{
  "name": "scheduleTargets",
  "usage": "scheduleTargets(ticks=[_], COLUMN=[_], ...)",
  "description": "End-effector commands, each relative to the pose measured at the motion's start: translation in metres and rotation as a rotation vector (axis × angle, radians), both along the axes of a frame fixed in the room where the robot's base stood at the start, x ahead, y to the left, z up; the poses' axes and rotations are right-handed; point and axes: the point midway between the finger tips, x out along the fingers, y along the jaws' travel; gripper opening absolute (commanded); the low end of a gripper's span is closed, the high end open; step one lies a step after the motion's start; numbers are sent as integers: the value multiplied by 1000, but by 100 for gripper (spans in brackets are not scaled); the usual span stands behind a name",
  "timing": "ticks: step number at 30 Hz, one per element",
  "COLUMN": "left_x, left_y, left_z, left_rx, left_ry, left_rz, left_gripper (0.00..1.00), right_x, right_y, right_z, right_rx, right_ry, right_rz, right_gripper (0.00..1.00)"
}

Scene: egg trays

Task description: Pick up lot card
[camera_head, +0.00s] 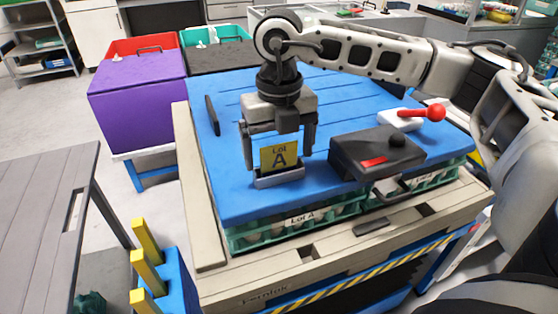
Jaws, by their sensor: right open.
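The lot card (280,157) is yellow, reads "Lot A" and stands upright in a small grey holder (279,178) on the blue top (235,195). My right gripper (279,160) comes down from above, its fingers open on the left and right sides of the card. Whether either finger touches the card I cannot tell. My left gripper is not in view.
A dark device (378,152) with a red label and a white block with a red-knobbed lever (422,113) stand right of the card. Green egg trays (265,235) sit under the blue top. A grey table (40,200) and yellow posts (147,242) are at left.

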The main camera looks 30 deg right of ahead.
Motion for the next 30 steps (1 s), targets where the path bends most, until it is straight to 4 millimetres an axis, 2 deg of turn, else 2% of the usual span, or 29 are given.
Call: scheduleTargets(ticks=[2,7,8,20,23,27,30], left_x=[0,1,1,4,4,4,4], left_y=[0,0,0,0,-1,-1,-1], left_z=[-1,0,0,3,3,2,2], left_rx=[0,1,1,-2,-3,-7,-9], left_ry=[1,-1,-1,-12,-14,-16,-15], left_rz=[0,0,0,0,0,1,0], left_gripper=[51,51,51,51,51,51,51], right_x=[0,0,0,0,0,-1,-14], right_y=[0,0,0,0,1,2,9], right_z=[0,0,0,5,14,35,51], right_rx=[0,0,0,2,1,2,2], right_ry=[0,0,0,-1,-2,-4,-6], right_rz=[0,0,0,0,1,3,6], right_gripper=[89,45,41,41,41,41,41])
